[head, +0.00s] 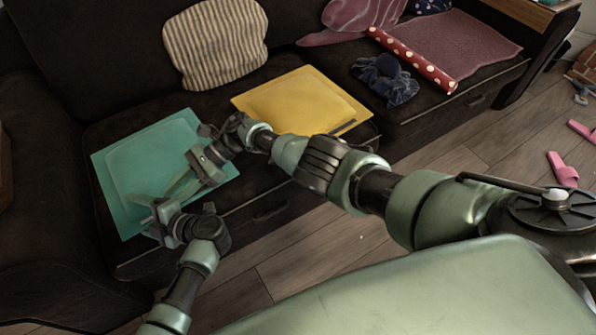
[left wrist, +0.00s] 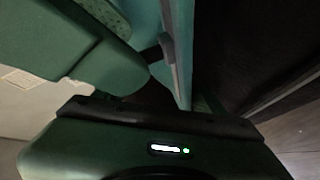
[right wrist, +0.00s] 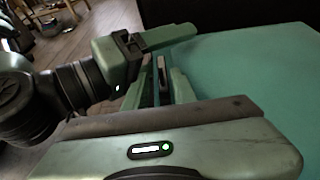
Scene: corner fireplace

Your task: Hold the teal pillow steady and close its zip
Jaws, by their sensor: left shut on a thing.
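The teal pillow (head: 135,165) lies flat on the left seat of the dark sofa, and its surface fills the right of the right wrist view (right wrist: 255,85). My left gripper (head: 158,208) is shut on the pillow's front edge, near its lower corner. In the left wrist view, the pillow's teal edge (left wrist: 179,55) stands by the finger, with a small dark tab beside it that may be the zip pull. My right gripper (head: 182,187) is over the pillow's front side, close to the left one. Its fingers (right wrist: 163,85) show a narrow gap. The zip's line is not clear.
A yellow pillow (head: 300,100) lies right of the teal one, under my right arm. A striped cushion (head: 215,45) leans on the backrest. A dark blue bundle (head: 385,80) and a red dotted roll (head: 412,60) lie farther right. Pink slippers (head: 563,168) are on the floor.

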